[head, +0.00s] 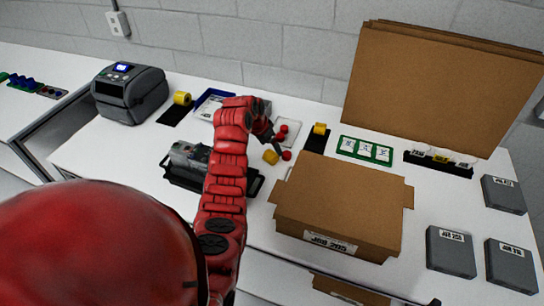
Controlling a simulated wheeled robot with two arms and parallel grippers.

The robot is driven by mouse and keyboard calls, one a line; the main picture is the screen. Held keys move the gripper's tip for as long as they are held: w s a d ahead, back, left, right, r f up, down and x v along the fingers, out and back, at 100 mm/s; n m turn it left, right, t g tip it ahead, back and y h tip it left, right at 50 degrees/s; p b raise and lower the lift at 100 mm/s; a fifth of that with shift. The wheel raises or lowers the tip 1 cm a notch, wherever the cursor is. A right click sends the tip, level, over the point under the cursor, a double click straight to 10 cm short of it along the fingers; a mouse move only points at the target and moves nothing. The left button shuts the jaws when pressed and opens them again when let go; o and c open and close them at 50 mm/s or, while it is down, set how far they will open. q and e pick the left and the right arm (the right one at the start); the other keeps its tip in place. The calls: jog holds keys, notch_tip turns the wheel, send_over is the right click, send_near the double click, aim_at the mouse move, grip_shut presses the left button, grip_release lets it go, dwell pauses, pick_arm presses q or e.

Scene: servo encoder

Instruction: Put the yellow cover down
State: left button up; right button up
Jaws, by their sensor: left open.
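A small yellow piece (270,157), which looks like the yellow cover, sits on the white table near the middle, left of the cardboard box. My left gripper (282,145) is just above and beside it, at the end of the red arm that crosses the view. The gripper is open; whether a finger touches the yellow piece is too small to tell. Small red parts show at the gripper and over a pale tray (289,139) behind it. My right gripper is not in view.
A closed cardboard box (340,205) stands right of the gripper. A black tray with a device (187,163) is partly hidden by my arm. A label printer (129,91), yellow rolls (181,98) (320,129), a green card holder (365,150) and grey cases (450,250) stand around.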

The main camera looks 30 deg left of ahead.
aim_at(272, 152)
pick_arm(q)
jog(key=shift+s+p+x, duration=0.15)
jog(key=shift+p+x, duration=0.6)
jog(key=shift+x, duration=0.25)
jog(key=shift+s+p+x, duration=0.2)
jog(key=shift+p+x, duration=0.5)
jog(key=shift+x, duration=1.1)
jog(key=shift+a, duration=0.1)
jog(key=c, duration=1.4)
jog(key=shift+r, duration=0.1)
